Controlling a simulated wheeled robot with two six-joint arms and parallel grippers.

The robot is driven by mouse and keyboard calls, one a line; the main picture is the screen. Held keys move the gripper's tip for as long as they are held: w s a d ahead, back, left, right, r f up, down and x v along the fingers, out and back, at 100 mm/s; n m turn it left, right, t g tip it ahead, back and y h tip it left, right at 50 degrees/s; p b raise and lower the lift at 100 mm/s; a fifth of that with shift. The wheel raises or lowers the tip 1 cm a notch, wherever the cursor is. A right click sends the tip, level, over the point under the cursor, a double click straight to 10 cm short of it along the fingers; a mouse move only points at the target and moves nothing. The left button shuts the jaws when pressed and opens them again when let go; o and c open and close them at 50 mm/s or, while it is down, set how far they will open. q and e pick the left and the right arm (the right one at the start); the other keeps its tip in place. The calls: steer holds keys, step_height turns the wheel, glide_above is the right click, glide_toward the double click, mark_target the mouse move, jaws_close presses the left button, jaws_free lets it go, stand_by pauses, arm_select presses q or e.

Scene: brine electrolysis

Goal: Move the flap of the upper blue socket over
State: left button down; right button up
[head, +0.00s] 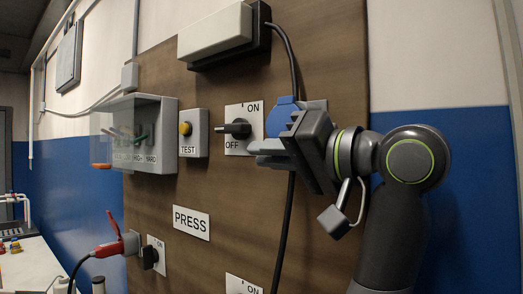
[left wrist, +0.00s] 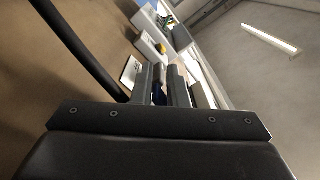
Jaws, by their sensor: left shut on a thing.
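The upper blue socket (head: 281,117) is on the brown board, right of the ON/OFF switch. Its rounded blue upper part shows above my left gripper (head: 268,151). The gripper's grey fingers lie across the lower front of the socket and hide it, so I cannot make out the flap's edge or its angle. In the left wrist view my left gripper (left wrist: 172,88) has its fingers close together, with a dark blue bit between them. It is shut on the socket's flap. My right gripper is in neither view.
A black rotary switch (head: 237,129) and a TEST button box (head: 193,132) are left of the socket. A black cable (head: 291,60) runs down the board close to the gripper. A red plug (head: 110,247) sits at a lower switch. Open blue wall is at right.

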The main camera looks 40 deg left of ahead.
arm_select(q)
steer(key=shift+w+r, duration=0.25)
steer(key=shift+w, duration=0.05)
steer(key=c, duration=1.6)
jaws_free()
steer(key=shift+w, duration=0.15)
steer(key=shift+w+f, duration=0.15)
steer(key=shift+w, duration=0.1)
steer(key=shift+s, duration=0.25)
steer(key=s+d+b, duration=0.1)
steer(key=d+b, duration=0.3)
steer(key=d, duration=1.3)
steer(key=shift+d, duration=0.3)
